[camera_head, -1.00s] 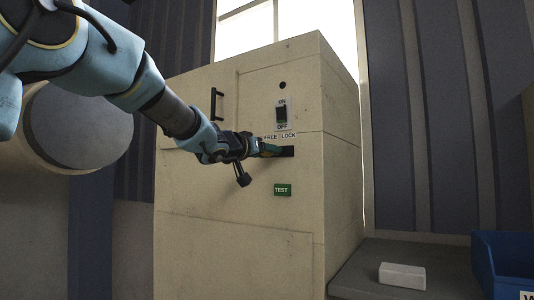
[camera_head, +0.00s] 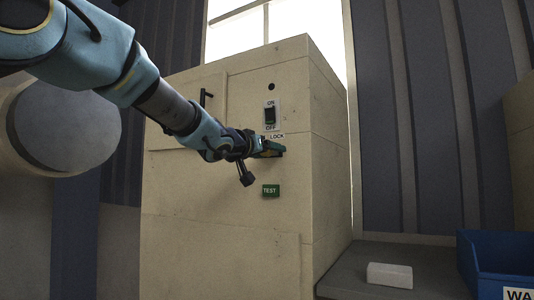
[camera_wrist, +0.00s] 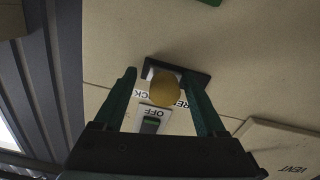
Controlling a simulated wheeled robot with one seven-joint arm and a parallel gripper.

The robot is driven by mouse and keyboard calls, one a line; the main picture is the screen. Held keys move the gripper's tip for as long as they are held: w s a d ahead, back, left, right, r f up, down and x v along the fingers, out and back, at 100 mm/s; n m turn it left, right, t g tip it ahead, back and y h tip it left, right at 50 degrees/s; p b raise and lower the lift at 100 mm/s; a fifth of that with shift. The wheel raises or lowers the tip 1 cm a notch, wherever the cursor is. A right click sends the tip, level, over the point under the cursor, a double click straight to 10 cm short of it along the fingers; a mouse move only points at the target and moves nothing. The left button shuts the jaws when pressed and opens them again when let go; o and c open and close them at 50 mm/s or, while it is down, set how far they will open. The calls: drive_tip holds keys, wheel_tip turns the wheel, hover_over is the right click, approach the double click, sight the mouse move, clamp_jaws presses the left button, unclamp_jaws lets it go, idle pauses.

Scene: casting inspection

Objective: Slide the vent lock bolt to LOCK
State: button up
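The vent lock bolt shows as a round yellow knob (camera_wrist: 164,89) in the wrist view. It stands out from a dark slot (camera_wrist: 199,83) in the cabinet face, near the slot's LOCK-side end, with bare slot on the FREE side. My gripper (camera_wrist: 161,74) is open, its green fingers on either side of the knob. The knob is nearer the FREE-side finger, and a gap shows on the other side. In the head view my gripper (camera_head: 272,149) covers the slot and the bolt; only the LOCK word (camera_head: 277,136) shows above it.
The beige cabinet (camera_head: 220,220) carries an ON/OFF switch (camera_head: 270,115) above the slot, a green TEST button (camera_head: 271,190) below and a black handle (camera_head: 205,98) at left. A white block (camera_head: 390,275) and blue bin (camera_head: 495,262) are at lower right.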

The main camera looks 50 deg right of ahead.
drive_tip(key=b+v, duration=0.1)
drive_tip(key=v, duration=0.9)
drive_tip(key=shift+a, duration=0.4)
drive_tip(key=w+a+f+n+t+y, duration=0.5)
drive_tip(key=w+a+f+y, duration=0.1)
drive_tip(key=w+a+f, duration=0.7)
drive_tip(key=w+a+f+n+y, duration=0.1)
drive_tip(key=w+a+f+y, duration=0.2)
drive_tip(key=a+f, duration=0.3)
drive_tip(key=w+a+f+n+y, duration=0.1)
drive_tip(key=w+a+f+y, duration=0.2)
drive_tip(key=a+f, duration=0.35)
drive_tip(key=s+a+f+n+g+y, duration=0.3)
drive_tip(key=a+f+y, duration=0.1)
drive_tip(key=a+f, duration=0.9)
drive_tip(key=s+a+f+n+g+y, duration=0.1)
drive_tip(key=s+a+f+g, duration=0.4)
drive_tip(key=s+a, duration=0.6)
wheel_tip(320, 180, down, 2)
drive_tip(key=shift+s+a+f+n, duration=0.15)
drive_tip(key=shift+s+a+n, duration=0.2)
drive_tip(key=shift+s, duration=0.15)
